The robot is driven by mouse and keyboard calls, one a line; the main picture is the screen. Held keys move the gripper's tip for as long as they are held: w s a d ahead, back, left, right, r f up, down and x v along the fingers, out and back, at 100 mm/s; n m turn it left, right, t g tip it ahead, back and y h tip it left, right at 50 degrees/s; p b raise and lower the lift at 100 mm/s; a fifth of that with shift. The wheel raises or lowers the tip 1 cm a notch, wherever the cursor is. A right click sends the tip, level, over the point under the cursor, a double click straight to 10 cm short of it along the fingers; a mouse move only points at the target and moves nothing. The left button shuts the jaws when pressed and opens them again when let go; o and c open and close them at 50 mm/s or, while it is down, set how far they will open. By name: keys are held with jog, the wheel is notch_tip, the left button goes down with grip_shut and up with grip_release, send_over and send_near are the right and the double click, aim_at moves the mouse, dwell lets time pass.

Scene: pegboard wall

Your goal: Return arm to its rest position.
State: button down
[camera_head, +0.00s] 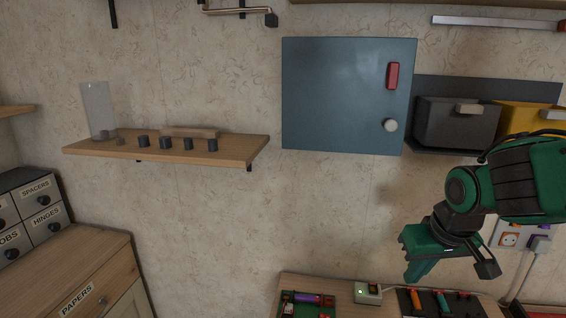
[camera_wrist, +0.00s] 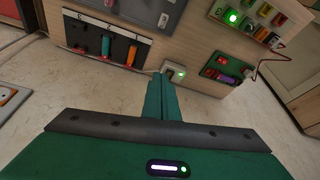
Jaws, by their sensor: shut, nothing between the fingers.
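My gripper (camera_head: 416,276) is at the lower right of the head view, at the end of my green arm. It hangs in front of the wall, above the workbench, with its fingers pointing down. In the wrist view my gripper (camera_wrist: 160,82) shows its two green fingers together, with nothing between them. The fingertips appear clear of the things around them.
A wooden shelf (camera_head: 235,150) with dark pegs is at left. Below are a workbench (camera_head: 345,284) with trays and a small green-lit box (camera_head: 369,293), and a socket panel (camera_head: 510,238) at right.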

jog(key=s+d+m+g, duration=0.2)
jog(key=s+d, duration=0.4)
jog(key=s, duration=0.3)
jog(key=s+d+f+m+g, duration=0.1)
jog(key=s+d+m, duration=0.3)
jog(key=s+d, duration=0.3)
jog(key=shift+s+d+f+m+g, duration=0.2)
jog(key=shift+s+m+g, duration=0.2)
jog(key=shift+s, duration=0.5)
